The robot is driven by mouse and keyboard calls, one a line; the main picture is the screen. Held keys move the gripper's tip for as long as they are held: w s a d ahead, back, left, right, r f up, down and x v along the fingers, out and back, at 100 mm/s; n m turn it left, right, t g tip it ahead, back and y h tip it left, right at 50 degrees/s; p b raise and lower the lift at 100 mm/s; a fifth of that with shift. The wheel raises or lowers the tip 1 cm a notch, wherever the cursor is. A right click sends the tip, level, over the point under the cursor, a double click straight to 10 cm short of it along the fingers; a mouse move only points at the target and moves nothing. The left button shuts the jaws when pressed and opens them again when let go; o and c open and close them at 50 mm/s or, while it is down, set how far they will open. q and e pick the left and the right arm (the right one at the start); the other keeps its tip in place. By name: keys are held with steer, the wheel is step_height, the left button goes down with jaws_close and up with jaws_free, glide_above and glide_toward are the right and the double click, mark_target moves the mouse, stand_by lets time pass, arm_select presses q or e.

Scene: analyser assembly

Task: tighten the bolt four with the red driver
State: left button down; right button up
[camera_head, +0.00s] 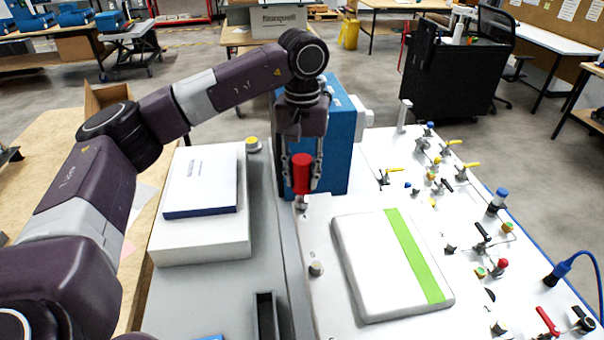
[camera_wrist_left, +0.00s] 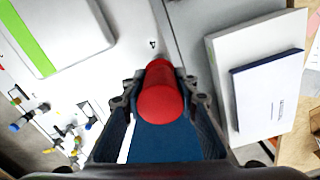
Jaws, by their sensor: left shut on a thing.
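My left gripper (camera_head: 303,172) is shut on the red driver (camera_head: 301,174), which it holds upright over the left edge of the white panel. The driver also shows in the left wrist view (camera_wrist_left: 160,95), between the fingers, close to a printed "4" on the panel. A small metal bolt (camera_head: 301,202) shows just under the driver's lower end; I cannot tell whether the two touch. Another bolt (camera_head: 316,268) stands nearer on the panel, left of the white cover with a green stripe (camera_head: 385,262). My right gripper is not in view.
A blue box (camera_head: 338,150) stands just behind the gripper. A white box with a blue-edged book (camera_head: 201,181) lies to the left on the grey surface. Valves and fittings with coloured handles (camera_head: 482,240) crowd the panel's right side. A black slot-like tray (camera_head: 266,318) is at the front.

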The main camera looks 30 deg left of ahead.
mark_target(302, 158)
arm_select(q)
steer(key=shift+w+r+p, duration=0.2)
steer(key=shift+r+p, duration=0.1)
steer(key=shift+r, duration=0.2)
steer(key=shift+w+r+p, duration=0.15)
steer(key=shift+r+p, duration=0.15)
steer(key=shift+r, duration=0.2)
steer(key=shift+s+r+p, duration=0.45)
steer(key=shift+r, duration=0.3)
steer(key=shift+w+r+p, duration=0.25)
steer(key=shift+r+p, duration=0.15)
steer(key=shift+s+r+p, duration=0.15)
steer(key=shift+r+p, duration=0.4)
steer(key=shift+r, duration=0.3)
stand_by(0.8)
